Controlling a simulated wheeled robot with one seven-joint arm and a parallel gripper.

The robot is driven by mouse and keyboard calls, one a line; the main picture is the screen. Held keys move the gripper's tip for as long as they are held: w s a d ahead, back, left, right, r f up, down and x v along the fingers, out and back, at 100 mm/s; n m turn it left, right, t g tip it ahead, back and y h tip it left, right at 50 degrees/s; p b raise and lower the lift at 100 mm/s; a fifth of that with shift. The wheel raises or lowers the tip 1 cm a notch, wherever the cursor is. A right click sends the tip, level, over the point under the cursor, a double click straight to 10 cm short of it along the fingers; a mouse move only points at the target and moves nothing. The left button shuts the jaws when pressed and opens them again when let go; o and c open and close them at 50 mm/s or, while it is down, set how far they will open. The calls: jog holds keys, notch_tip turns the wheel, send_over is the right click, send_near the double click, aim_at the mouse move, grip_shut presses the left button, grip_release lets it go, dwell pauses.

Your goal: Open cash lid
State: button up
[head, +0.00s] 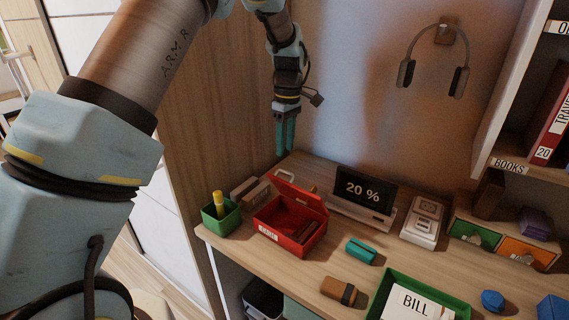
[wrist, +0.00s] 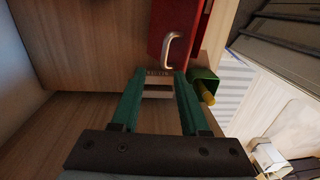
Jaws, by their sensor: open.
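The red cash box (head: 283,241) stands on the desk, with a pale label on its front. Its red lid (head: 301,197) is raised at the back, and the inside shows with a few dark brown items in it. A pale curved handle (head: 285,174) shows at the lid's upper edge. In the wrist view, a red panel (wrist: 162,20) with a metal handle (wrist: 171,50) lies ahead of the fingers. My gripper (head: 286,152) points down above the back of the desk, behind the lid and apart from it. It also shows in the wrist view (wrist: 159,74), open, its green fingers apart.
A green pen cup (head: 221,218) stands left of the box, and a display reading 20 % (head: 364,192) stands to its right. A teal object (head: 361,251), a brown block (head: 339,290) and a green bill tray (head: 456,305) lie nearer. A wooden panel rises at left.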

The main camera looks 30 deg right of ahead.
jog(key=shift+w+d+r+b, duration=0.1)
jog(key=shift+r+b, duration=0.25)
jog(key=shift+r, duration=1.6)
jog(key=w+a+m+h, duration=0.1)
jog(key=w+a+m, duration=0.15)
jog(key=a, duration=1.85)
jog(key=s+a+m+t, duration=0.1)
jog(key=s+a+m, duration=0.1)
jog(key=s+a, duration=0.4)
jog(key=s+a+f+m+t, duration=0.1)
jog(key=s+a, duration=0.5)
jog(key=a, duration=0.6)
jog(key=shift+s+f+m, duration=0.2)
jog(key=shift+s+m, duration=0.1)
jog(key=shift+m, duration=0.45)
